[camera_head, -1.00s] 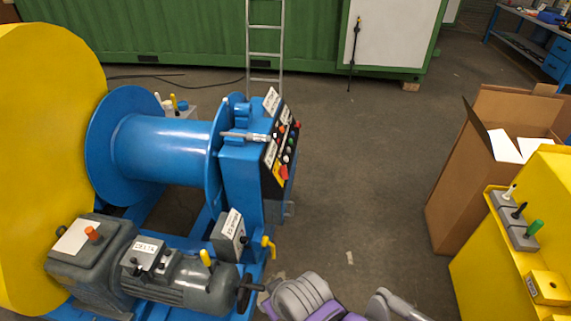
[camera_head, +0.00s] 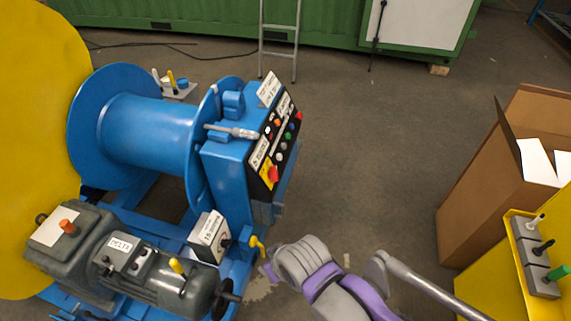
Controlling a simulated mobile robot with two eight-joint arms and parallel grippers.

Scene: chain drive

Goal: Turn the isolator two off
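A grey switch box (camera_head: 209,238) with a white label and a dark knob is mounted on the blue machine's lower frame. Its label is too small to read surely, so I cannot confirm that it is isolator two. A yellow lever (camera_head: 257,246) stands just right of it. My grey and purple arm reaches up from the bottom right, and I take it as my right one. My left gripper is not in view.
The control panel (camera_head: 276,146) with coloured buttons is on the blue machine (camera_head: 226,165). A grey motor (camera_head: 150,275) with a yellow lever is at lower left. The middle floor is clear.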

